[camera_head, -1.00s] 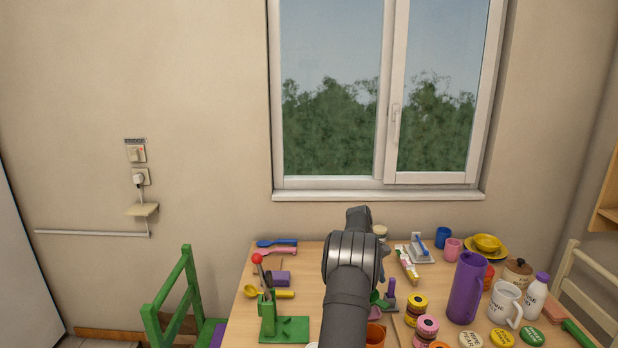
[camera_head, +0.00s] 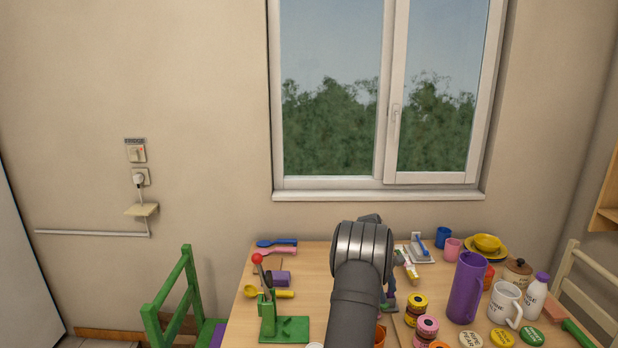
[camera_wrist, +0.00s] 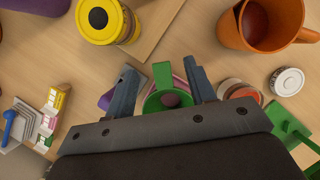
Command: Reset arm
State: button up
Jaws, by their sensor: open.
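My arm (camera_head: 352,300) reaches forward over the wooden table in the head view, where its own links hide my gripper. The wrist view shows my gripper (camera_wrist: 161,82) with its two grey fingers apart. A green scoop-like thing (camera_wrist: 163,76) shows in the gap between the fingers, with a dark round thing in its bowl. A pinkish-purple thing lies partly hidden behind it. I cannot tell how far below the fingertips they are. Nothing is seen clamped by the fingers.
An orange mug (camera_wrist: 262,25) and a yellow roll (camera_wrist: 104,20) lie ahead in the wrist view. A purple jug (camera_head: 467,288), a white mug (camera_head: 505,303) and several small items crowd the table's right side. A green lever press (camera_head: 268,313) stands left of my arm.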

jog(key=shift+s+d+r+n, duration=0.2)
jog(key=shift+s+r+n, duration=0.4)
jog(key=shift+s+r, duration=0.05)
jog(key=s+a+r+n+t+h, duration=0.1)
jog(key=s+r+n+t, duration=0.2)
jog(key=s+n, duration=0.3)
jog(key=s+r, duration=0.1)
jog(key=s, duration=0.1)
jog(key=shift+s+a+n, duration=0.3)
jog(key=shift+s+n, duration=0.1)
dwell(0.6)
jog(key=o, duration=0.5)
jog(key=shift+a+r, duration=0.1)
jog(key=shift+a, duration=0.05)
jog(key=o, duration=0.6)
jog(key=a+r+m+y, duration=0.1)
jog(key=a+r+m, duration=0.2)
jog(key=a+m, duration=0.5)
jog(key=shift+s+a+y, duration=0.15)
jog(key=shift+a+y, duration=0.15)
jog(key=shift+a, duration=0.45)
jog(key=s+a+r+m+y, duration=0.2)
jog(key=a+r+m+y, duration=0.15)
jog(key=a+m, duration=0.7)
notch_tip(320, 180, down, 10)
jog(key=shift+a+r+n+h, duration=0.15)
jog(key=shift+a+n+h, duration=0.05)
jog(key=shift+n+h, duration=0.25)
